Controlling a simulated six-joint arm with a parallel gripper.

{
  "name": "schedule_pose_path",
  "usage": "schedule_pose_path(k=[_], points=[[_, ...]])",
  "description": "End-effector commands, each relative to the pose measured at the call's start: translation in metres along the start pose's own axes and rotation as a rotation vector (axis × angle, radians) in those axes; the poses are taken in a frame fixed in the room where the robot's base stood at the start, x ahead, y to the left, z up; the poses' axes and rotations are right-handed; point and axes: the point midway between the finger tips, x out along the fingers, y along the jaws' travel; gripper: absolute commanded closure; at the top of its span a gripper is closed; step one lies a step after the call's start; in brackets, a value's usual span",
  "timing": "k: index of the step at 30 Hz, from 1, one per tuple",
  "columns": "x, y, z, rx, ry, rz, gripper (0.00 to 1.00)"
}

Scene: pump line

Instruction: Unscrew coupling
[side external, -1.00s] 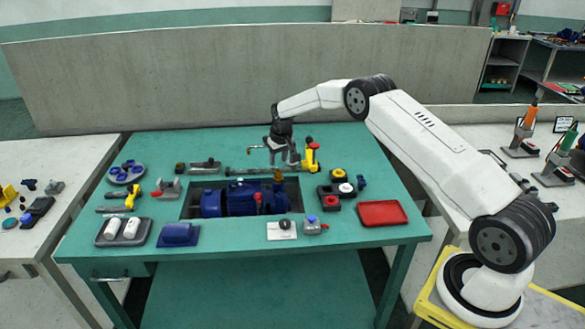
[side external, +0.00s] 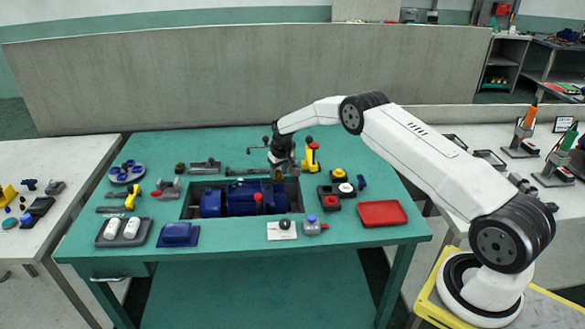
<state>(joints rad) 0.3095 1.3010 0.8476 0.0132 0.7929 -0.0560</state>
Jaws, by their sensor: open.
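My gripper (side external: 281,174) points down at the back right of the recess in the green table (side external: 300,262). It is open. Its fingers are small and dark here, and I cannot tell whether they touch anything. A brass-coloured fitting (side external: 278,186), which may be the coupling, stands right below the gripper, partly hidden by it. It is at the right end of the blue pump (side external: 238,198) lying in the recess. A red knob (side external: 257,197) sits on the pump side.
A yellow tool (side external: 312,157) stands just right of my gripper. Black-based parts with yellow and red tops (side external: 332,203) and a red tray (side external: 382,213) lie to the right. Grey valve parts (side external: 205,166) lie behind the recess.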

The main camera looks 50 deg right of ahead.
Motion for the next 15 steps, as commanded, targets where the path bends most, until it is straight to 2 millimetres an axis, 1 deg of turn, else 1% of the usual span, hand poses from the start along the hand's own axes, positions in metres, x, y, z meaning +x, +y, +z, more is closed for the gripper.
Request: schedule_pose_path(k=[2, 3, 5, 6, 7, 8, 15], points=[[0.0000, 0.0000, 0.0000, 0.000, 0.000, 0.000, 0.50], [0.0000, 0.0000, 0.0000, 0.000, 0.000, 0.000, 0.53], [0.0000, 0.0000, 0.0001, 0.000, 0.000, 0.000, 0.72], [0.0000, 0.0000, 0.0001, 0.000, 0.000, 0.000, 0.85], [-0.0001, 0.0000, 0.0001, 0.000, 0.000, 0.000, 0.94], [-0.0001, 0.0000, 0.0001, 0.000, 0.000, 0.000, 1.00], [-0.0001, 0.0001, 0.0001, -0.003, 0.000, -0.001, 1.00]])
